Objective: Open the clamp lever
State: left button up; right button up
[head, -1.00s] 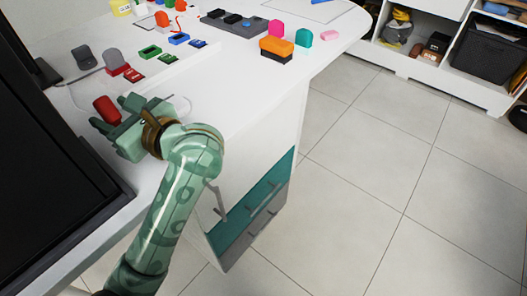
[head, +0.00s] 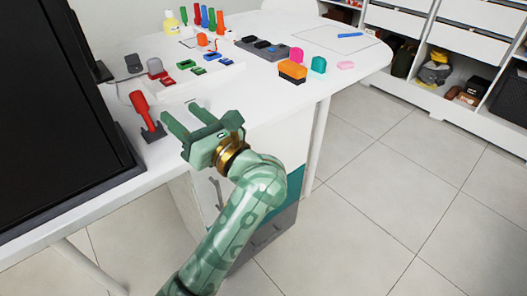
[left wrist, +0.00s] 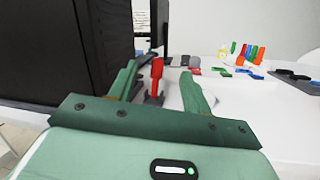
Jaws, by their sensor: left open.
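The clamp lever (head: 141,108) has a red handle. It stands up, leaning a little to the left, from a dark clamp base (head: 153,132) on the white table beside the black monitor. My left gripper (head: 179,109) is green, open and empty, to the right of the lever and apart from it. In the left wrist view, the lever (left wrist: 157,72) shows in the gap between the two open fingers, beyond them. My right gripper is not in view.
The black monitor (head: 58,110) stands close on the left of the lever. Small coloured parts and a grey block (head: 262,48) lie farther back on the table (head: 230,85). A drawer cabinet (head: 265,232) is below the table edge. Open tiled floor lies to the right.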

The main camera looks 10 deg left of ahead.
pick_arm(q)
jog(key=w+d+r+m+t+p, duration=0.1)
jog(key=w+d+r+m+t, duration=0.1)
jog(key=d+m+t, duration=0.5)
jog(key=w+d+f+m+t+h+p, duration=0.2)
jog(key=f+m+h, duration=0.5)
jog(key=m, duration=0.6)
jog(key=w+d+f+m+t+h+p, duration=0.2)
jog(key=f+m+h, duration=0.4)
jog(key=m+h, duration=0.5)
jog(key=d+m+t, duration=0.1)
jog(key=m, duration=0.2)
jog(key=shift+f+t, duration=0.3)
jog(key=shift+f, duration=0.05)
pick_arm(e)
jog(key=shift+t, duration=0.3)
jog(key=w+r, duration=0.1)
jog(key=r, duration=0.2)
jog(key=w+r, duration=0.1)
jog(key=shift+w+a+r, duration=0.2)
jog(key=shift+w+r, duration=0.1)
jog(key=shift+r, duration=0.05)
pick_arm(q)
jog(key=shift+w, duration=0.1)
